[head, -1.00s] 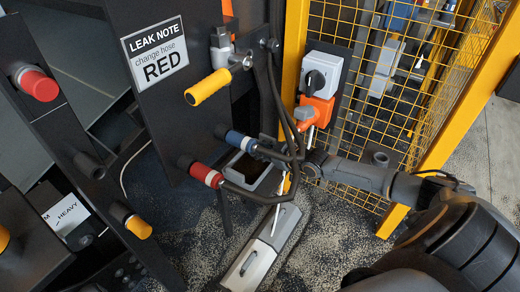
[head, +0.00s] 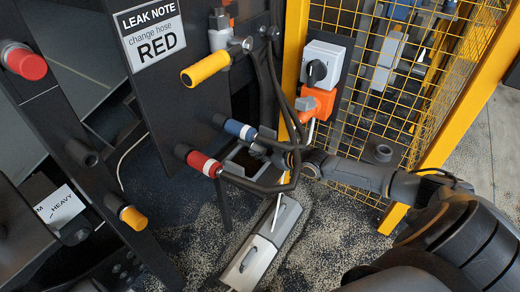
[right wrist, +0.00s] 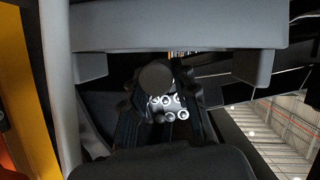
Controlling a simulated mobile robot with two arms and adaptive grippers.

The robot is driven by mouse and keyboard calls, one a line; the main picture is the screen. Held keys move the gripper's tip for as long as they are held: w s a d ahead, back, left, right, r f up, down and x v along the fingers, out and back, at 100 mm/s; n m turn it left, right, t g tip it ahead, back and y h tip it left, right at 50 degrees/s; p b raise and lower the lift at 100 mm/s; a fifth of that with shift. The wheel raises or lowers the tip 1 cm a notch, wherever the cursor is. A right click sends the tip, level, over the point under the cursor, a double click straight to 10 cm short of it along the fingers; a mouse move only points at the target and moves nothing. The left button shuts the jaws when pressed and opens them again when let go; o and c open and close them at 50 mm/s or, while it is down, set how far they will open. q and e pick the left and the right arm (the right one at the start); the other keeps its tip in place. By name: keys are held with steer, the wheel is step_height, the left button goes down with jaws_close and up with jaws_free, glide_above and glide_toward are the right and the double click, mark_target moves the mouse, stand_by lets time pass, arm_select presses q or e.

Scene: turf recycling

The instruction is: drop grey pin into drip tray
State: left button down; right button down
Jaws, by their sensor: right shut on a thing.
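My right gripper (head: 268,153) reaches in from the right, behind the hanging black hoses, and is over or beside the drip tray (head: 232,158), a grey open box low behind the hoses. In the right wrist view the fingers (right wrist: 160,100) are shut on a dark round-ended thing, which looks like the grey pin (right wrist: 156,77). The pin is hidden in the head view. A light grey body in the right wrist view (right wrist: 180,28), likely the tray, lies close to the fingertips. I cannot tell whether the pin is inside the tray's rim. My left gripper is not in view.
A yellow handle (head: 205,69) juts from the dark panel. A yellow post and mesh guard (head: 375,110) stand behind my arm.

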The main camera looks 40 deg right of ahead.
steer(key=c, duration=1)
jaws_free()
steer(key=shift+o, duration=0.2)
steer(key=v, duration=1.2)
